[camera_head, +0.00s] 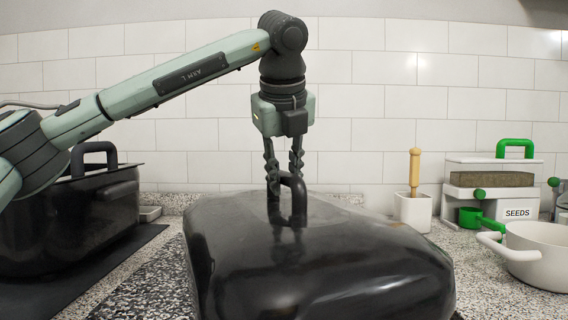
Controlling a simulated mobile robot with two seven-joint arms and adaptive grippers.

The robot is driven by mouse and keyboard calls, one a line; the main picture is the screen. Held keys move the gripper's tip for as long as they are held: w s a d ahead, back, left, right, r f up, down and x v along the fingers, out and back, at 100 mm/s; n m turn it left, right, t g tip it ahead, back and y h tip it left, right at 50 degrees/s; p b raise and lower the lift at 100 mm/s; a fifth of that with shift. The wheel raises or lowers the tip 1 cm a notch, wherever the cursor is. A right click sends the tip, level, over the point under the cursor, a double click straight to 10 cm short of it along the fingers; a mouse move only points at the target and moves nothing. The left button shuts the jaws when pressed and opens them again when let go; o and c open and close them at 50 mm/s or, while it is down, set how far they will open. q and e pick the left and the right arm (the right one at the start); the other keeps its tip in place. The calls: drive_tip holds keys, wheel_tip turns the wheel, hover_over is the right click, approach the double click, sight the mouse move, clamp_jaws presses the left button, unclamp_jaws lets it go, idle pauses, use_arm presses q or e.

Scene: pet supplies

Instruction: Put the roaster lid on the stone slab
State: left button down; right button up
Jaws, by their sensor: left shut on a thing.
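The roaster lid (320,265) is a large glossy black dome with a loop handle on top, filling the lower middle of the head view. My left gripper (285,180) comes down from above and is shut on the lid's handle (299,210). A dark speckled stone slab (145,290) shows to the left of the lid and partly under it. The lid hides much of the slab, and I cannot tell whether the lid touches it. My right gripper is not in view.
A black roaster (60,235) with a dark handle stands at left on a black mat (75,275). At right are a white pot (413,211) with a wooden-handled tool, a seeds box (515,212), a green scoop (474,217) and a white pan (535,255). A tiled wall closes the back.

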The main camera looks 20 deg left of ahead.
sight(284, 203)
use_arm(q)
drive_tip(key=shift+f, duration=1.75)
drive_tip(key=c, duration=1.4)
unclamp_jaws()
drive_tip(key=shift+f, duration=0.15)
drive_tip(key=shift+o, duration=0.2)
drive_tip(key=v, duration=1.2)
